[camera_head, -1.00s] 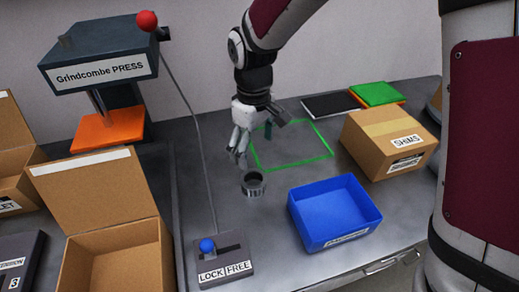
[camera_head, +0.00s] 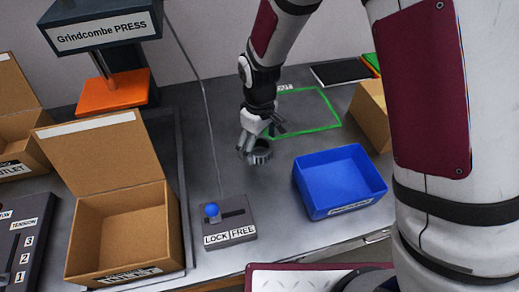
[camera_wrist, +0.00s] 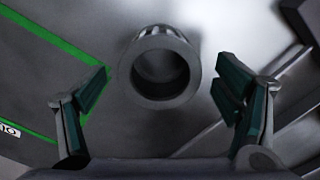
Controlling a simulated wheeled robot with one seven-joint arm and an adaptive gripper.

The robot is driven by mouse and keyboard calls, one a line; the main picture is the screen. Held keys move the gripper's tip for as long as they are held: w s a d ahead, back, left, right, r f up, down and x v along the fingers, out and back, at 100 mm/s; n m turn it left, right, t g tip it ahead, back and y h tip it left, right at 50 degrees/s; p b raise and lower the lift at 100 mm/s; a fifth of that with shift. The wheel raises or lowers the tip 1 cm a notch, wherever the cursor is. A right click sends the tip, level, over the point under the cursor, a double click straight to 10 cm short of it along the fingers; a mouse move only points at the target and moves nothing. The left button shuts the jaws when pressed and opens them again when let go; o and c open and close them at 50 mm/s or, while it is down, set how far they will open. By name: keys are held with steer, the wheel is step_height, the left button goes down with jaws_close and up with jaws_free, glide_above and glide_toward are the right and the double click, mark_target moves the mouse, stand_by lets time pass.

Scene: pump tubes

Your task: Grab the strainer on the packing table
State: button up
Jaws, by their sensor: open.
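The strainer (camera_head: 261,154) looks like a short grey metal ring with a slotted side, standing on the grey packing table (camera_head: 300,238). In the wrist view the strainer (camera_wrist: 160,67) appears as a round, open-topped cup near the top middle. My gripper (camera_head: 259,141) is right at the strainer in the head view and hides part of it. In the wrist view my gripper (camera_wrist: 160,92) is open, with one green-padded finger on each side of the strainer. Both fingers look apart from it; their height against its rim is hard to tell.
A blue bin (camera_head: 340,182) stands right of the strainer. A LOCK/FREE lever box (camera_head: 229,229) is in front. A green outlined square (camera_head: 318,129) lies behind. A press (camera_head: 110,92) and an open cardboard box (camera_head: 120,232) are at left. A closed box (camera_head: 372,112) is at right.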

step_height(320, 180, down, 2)
steer(key=shift+f, duration=0.1)
steer(key=c, duration=1.4)
